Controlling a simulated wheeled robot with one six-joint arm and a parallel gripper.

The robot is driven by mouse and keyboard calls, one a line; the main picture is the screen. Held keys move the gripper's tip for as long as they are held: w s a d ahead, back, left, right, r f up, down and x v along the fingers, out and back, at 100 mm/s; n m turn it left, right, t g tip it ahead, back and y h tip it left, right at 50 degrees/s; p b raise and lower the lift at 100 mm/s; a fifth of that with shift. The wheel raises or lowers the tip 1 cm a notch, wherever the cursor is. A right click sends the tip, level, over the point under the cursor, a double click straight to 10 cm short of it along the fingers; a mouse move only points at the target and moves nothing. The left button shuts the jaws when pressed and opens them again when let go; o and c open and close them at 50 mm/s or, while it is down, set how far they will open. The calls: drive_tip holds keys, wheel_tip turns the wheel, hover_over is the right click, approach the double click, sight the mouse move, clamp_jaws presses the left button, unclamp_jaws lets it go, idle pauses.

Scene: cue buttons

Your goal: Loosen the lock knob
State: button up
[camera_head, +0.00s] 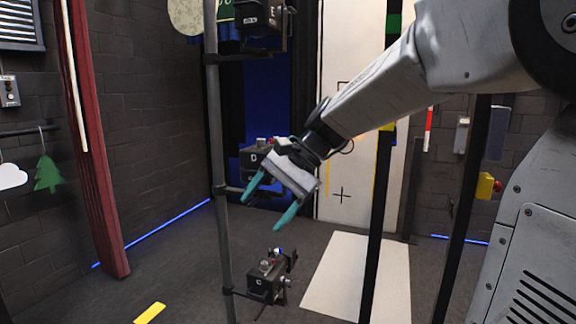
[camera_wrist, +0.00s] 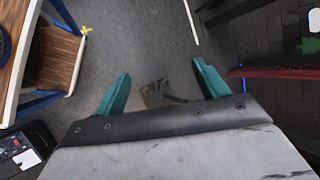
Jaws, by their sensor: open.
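Several dark boxes are clamped to a grey upright pole (camera_head: 219,150) in the head view. Box E (camera_head: 252,19) is at the top, box D (camera_head: 247,158) is at mid-height partly hidden by my gripper, and box C (camera_head: 262,287) is low down. Small knobs and red parts show on the boxes, but I cannot tell which is the lock knob. My gripper (camera_head: 263,213) has teal fingers spread open and empty. It points down and left, in front of box D and above box C in the picture. The open fingers (camera_wrist: 160,72) also show in the wrist view.
A black post (camera_head: 379,200) stands right of the gripper. A pale mat (camera_head: 345,270) lies on the floor. A red post (camera_head: 95,150) and a hanging green tree (camera_head: 47,174) are at the left. A yellow box (camera_head: 485,186) with a red button is at the right.

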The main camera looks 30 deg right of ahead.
drive_tip(key=w+d+m+t+y, duration=0.25)
drive_tip(key=w+d+m, duration=0.35)
drive_tip(key=w, duration=0.4)
drive_tip(key=w+d+m+t+y, duration=0.1)
drive_tip(key=w+d+m+t, duration=0.2)
drive_tip(key=w+d, duration=0.5)
drive_tip(key=w+d+f+m+t, duration=0.2)
drive_tip(key=w+d+m+t, duration=0.15)
drive_tip(key=w+d, duration=0.4)
drive_tip(key=w+d+f+m+t, duration=0.25)
drive_tip(key=w+d+m, duration=0.2)
drive_tip(key=d, duration=0.55)
drive_tip(key=x, duration=0.4)
drive_tip(key=r+x, duration=0.1)
drive_tip(key=x, duration=0.2)
drive_tip(key=shift+s+a, duration=0.15)
drive_tip(key=c, duration=1)
